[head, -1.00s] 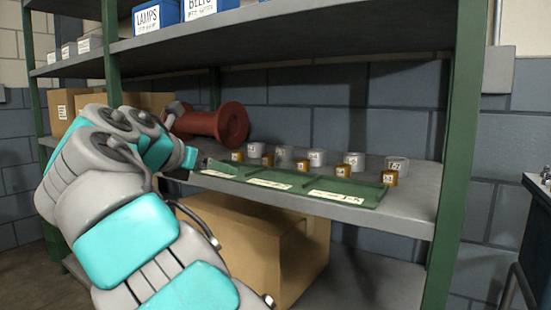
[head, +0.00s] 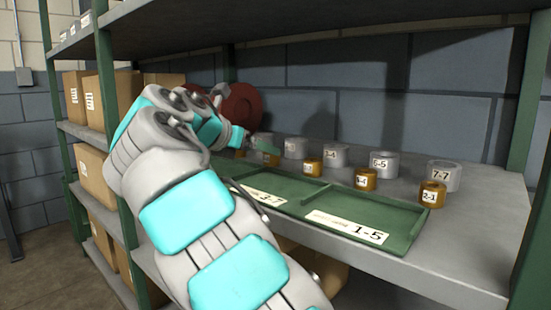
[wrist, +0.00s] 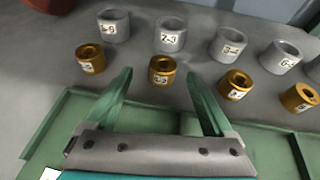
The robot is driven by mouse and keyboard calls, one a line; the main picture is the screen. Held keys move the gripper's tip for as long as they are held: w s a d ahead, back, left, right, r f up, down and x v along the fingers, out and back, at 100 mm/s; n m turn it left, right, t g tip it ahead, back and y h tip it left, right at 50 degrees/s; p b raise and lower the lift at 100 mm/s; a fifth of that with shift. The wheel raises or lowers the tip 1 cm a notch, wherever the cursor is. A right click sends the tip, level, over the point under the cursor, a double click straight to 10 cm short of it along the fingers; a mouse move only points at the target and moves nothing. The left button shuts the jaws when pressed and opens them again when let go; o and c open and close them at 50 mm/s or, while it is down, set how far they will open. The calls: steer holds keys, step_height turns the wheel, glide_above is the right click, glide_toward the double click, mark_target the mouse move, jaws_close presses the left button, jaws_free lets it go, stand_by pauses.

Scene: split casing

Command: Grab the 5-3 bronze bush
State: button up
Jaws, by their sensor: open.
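My gripper (wrist: 160,100) is open and empty over the shelf, fingers pointing at the row of bronze bushes. One bronze bush (wrist: 161,70) stands upright between and slightly beyond the fingertips in the wrist view. Its small label looks like it has a 5, but I cannot read it surely as 5-3. Other bronze bushes stand left (wrist: 90,58) and right (wrist: 235,84) of it, with another (wrist: 300,97) further right. In the head view my gripper (head: 268,148) covers part of the row; a bush marked 2-1 (head: 432,194) stands at the right end.
Grey bushes stand behind the bronze ones, including 7-3 (wrist: 171,34) and 7-7 (head: 444,175). A green divided tray (head: 408,222) lies in front, under my gripper. A dark red spool (head: 243,105) is at the back left. A green post (head: 525,100) bounds the right.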

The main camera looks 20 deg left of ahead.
mark_target(266, 154)
steer(key=b+x, duration=0.1)
steer(key=x, duration=0.5)
steer(key=shift+s+d+f+b, duration=0.1)
steer(key=shift+d+f+b, duration=0.05)
steer(key=shift+f+b, duration=0.25)
steer(key=shift+r, duration=0.1)
jaws_close()
stand_by(0.3)
